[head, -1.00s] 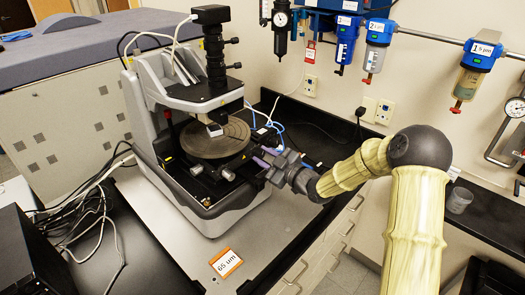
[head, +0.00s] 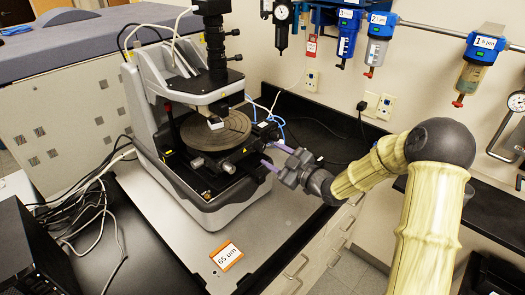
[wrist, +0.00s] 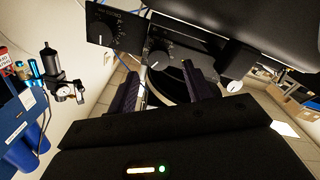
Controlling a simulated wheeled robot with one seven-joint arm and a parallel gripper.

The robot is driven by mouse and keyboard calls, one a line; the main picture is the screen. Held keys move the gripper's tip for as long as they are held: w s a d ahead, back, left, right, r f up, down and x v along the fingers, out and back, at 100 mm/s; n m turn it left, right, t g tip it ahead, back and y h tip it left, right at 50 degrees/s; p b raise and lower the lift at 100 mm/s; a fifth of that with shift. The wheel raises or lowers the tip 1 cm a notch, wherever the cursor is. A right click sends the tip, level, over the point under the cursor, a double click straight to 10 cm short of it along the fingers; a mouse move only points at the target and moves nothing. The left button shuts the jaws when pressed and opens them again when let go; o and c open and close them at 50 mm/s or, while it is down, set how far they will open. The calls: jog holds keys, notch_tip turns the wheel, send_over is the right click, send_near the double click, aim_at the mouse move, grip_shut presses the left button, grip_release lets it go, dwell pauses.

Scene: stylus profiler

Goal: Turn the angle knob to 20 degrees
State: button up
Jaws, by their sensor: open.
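The stylus profiler (head: 190,110) stands on the bench with its round stage (head: 225,135) under the measuring head. My gripper (head: 269,154) is open and empty at the right side of the profiler, with its two purple fingers pointing at its side. In the wrist view my gripper's fingers (wrist: 160,78) are spread, and a dark knob with a pale pointer and scale marks (wrist: 158,58) lies beyond and between them. A second dial panel (wrist: 108,28) is at the upper left.
A silver knob (wrist: 233,86) sticks out near the right finger in the wrist view. An orange-edged "65 um" card (head: 227,256) lies in front of the profiler. Cables (head: 90,200) run at the left. Filters (head: 378,38) hang on the back wall.

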jog(key=v, duration=0.3)
jog(key=shift+s+d, duration=0.15)
jog(key=shift+d, duration=0.2)
jog(key=b+v, duration=0.5)
jog(key=v, duration=1.2)
jog(key=shift+s, duration=0.25)
jog(key=shift+d+f, duration=0.1)
jog(key=shift+d, duration=0.05)
jog(key=shift+w, duration=0.1)
